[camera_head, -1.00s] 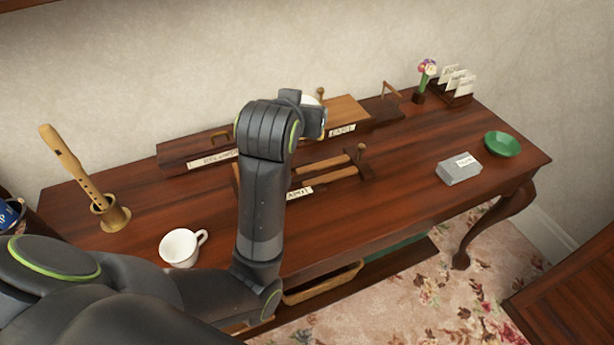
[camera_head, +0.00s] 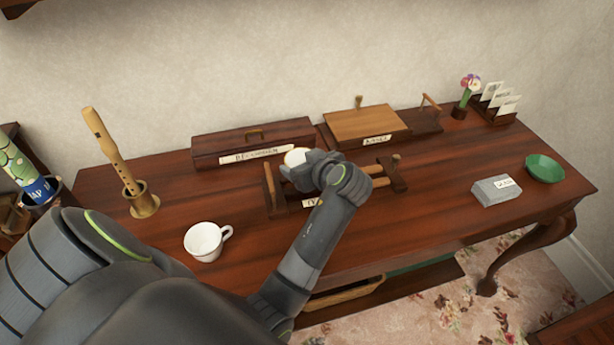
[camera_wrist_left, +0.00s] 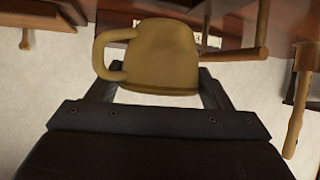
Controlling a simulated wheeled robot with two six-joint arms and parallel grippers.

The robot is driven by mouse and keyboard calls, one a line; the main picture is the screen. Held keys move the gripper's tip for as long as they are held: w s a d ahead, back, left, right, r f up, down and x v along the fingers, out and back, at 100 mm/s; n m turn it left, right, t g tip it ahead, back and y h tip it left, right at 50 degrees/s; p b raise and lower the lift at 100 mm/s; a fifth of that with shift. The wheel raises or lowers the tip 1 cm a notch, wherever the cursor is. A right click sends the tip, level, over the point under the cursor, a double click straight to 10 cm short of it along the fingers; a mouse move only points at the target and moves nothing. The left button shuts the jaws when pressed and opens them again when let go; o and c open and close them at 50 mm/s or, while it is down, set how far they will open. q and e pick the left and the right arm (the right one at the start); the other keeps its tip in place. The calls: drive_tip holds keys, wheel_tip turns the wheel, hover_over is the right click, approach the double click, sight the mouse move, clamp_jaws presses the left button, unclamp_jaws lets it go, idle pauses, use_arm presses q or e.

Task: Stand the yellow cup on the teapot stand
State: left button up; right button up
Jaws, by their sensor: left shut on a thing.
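My left gripper (camera_head: 303,172) is shut on the yellow cup. The cup's pale round top (camera_head: 295,156) shows just beyond the gripper in the head view. In the left wrist view the yellow cup (camera_wrist_left: 160,58) sits between the two fingers, its handle sticking out to the left. The teapot stand (camera_head: 394,174) is a dark wooden rack with light rails and a label on its front. The gripper and cup are over the stand's left part. My forearm hides part of the stand, and I cannot tell whether the cup touches it. My right gripper is not in view.
A white cup (camera_head: 203,242) and a recorder in a holder (camera_head: 143,204) stand at the left. A dark labelled box (camera_head: 222,150) and a board (camera_head: 362,122) lie behind. A grey box (camera_head: 496,191) and a green dish (camera_head: 545,168) are at the right.

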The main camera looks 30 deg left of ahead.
use_arm(q)
drive_tip(key=shift+f, duration=2.1)
drive_tip(key=o, duration=1)
drive_tip(key=shift+f, duration=0.1)
drive_tip(key=shift+o, duration=0.2)
drive_tip(key=shift+r, duration=0.25)
